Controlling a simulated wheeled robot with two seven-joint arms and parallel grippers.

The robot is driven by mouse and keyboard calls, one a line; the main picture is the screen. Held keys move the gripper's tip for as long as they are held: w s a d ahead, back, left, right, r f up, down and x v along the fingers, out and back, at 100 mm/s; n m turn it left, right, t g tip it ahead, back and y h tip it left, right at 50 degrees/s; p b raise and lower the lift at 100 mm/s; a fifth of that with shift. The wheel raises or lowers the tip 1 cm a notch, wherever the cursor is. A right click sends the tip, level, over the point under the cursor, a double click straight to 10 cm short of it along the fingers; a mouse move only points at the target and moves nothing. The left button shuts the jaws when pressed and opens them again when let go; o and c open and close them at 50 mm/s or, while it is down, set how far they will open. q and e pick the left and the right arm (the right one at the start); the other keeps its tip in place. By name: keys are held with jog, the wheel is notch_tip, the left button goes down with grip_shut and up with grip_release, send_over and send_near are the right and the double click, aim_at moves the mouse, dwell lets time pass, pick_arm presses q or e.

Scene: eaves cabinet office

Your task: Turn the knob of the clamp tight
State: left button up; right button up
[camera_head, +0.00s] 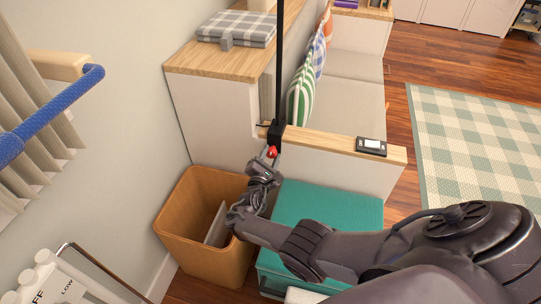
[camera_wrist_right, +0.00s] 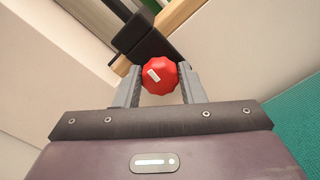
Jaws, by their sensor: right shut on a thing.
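The clamp is black and sits on the edge of the wooden ledge (camera_head: 330,142), with a tall black pole rising from it; the clamp body (camera_head: 276,132) shows in the head view and the clamp (camera_wrist_right: 150,40) also at the top of the right wrist view. Its red knob (camera_wrist_right: 160,75) has a scalloped rim and a small white mark. The knob (camera_head: 271,152) hangs just below the clamp. My right gripper (camera_wrist_right: 160,86) is shut on the knob, one finger on each side. My left gripper is not in view.
A tan bin (camera_head: 190,215) stands below my right forearm at left. A teal-topped box (camera_head: 325,208) stands to its right. A small dark device (camera_head: 371,146) lies on the ledge. A folded checked cloth (camera_head: 238,28) lies on the higher wooden top.

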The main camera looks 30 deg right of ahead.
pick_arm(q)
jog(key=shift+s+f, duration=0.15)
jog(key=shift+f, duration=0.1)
pick_arm(e)
jog(key=shift+n, duration=0.7)
jog(key=shift+f, duration=0.1)
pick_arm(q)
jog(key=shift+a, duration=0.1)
pick_arm(e)
jog(key=o, duration=1)
jog(key=shift+s+a, duration=0.15)
jog(key=shift+a, duration=0.1)
pick_arm(q)
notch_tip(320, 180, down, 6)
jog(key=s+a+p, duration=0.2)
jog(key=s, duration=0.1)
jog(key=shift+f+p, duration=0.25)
jog(key=shift+p, duration=0.1)
pick_arm(e)
jog(key=v, duration=0.7)
